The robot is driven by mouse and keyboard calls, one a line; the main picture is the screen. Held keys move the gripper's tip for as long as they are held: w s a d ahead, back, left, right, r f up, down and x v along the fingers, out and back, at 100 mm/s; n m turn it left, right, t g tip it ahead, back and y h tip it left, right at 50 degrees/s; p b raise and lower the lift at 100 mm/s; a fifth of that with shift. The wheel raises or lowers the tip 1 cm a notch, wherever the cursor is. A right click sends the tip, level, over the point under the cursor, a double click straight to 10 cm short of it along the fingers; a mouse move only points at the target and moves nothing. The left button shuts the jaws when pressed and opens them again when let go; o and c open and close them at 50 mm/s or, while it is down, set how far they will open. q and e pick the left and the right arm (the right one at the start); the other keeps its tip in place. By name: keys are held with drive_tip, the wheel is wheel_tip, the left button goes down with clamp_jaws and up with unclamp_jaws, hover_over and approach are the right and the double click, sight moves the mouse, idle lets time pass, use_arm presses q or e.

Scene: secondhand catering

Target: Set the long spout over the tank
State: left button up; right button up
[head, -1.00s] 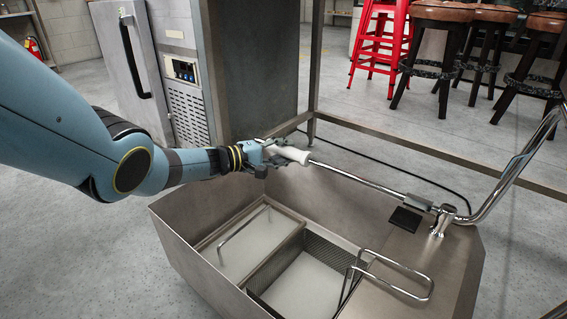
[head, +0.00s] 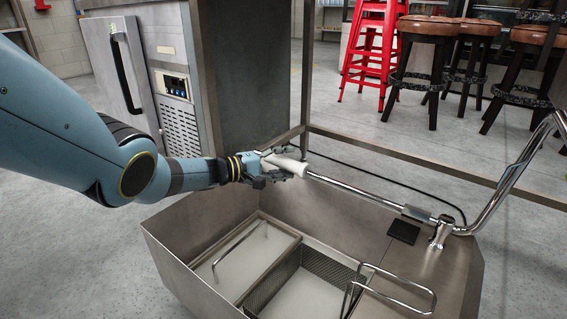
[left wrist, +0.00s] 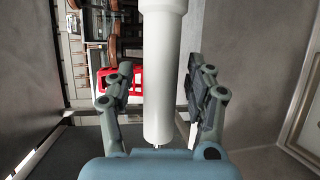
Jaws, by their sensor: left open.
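The long spout (head: 350,190) is a chrome tube with a white sleeve (head: 287,165) at its left end. It runs from a pivot post on the right over the back part of the steel tank (head: 195,245). The tank holds two basins. My left gripper (head: 277,173) is at the white sleeve. In the left wrist view my open left gripper (left wrist: 160,88) has one finger on each side of the white sleeve (left wrist: 162,60), with gaps visible on both sides. My right gripper is not in view.
A wire basket handle (head: 400,290) stands over the tank's right part. A bent chrome pipe (head: 510,180) rises at the right. A steel table frame (head: 420,162) runs behind the tank. A steel cabinet (head: 140,75), red stool (head: 375,50) and brown-topped stools (head: 470,27) stand farther back.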

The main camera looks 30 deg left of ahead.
use_arm(q)
drive_tip(key=shift+s+a, duration=0.35)
drive_tip(key=shift+s, duration=0.1)
drive_tip(key=v, duration=1.1)
drive_tip(key=shift+w+r, duration=0.1)
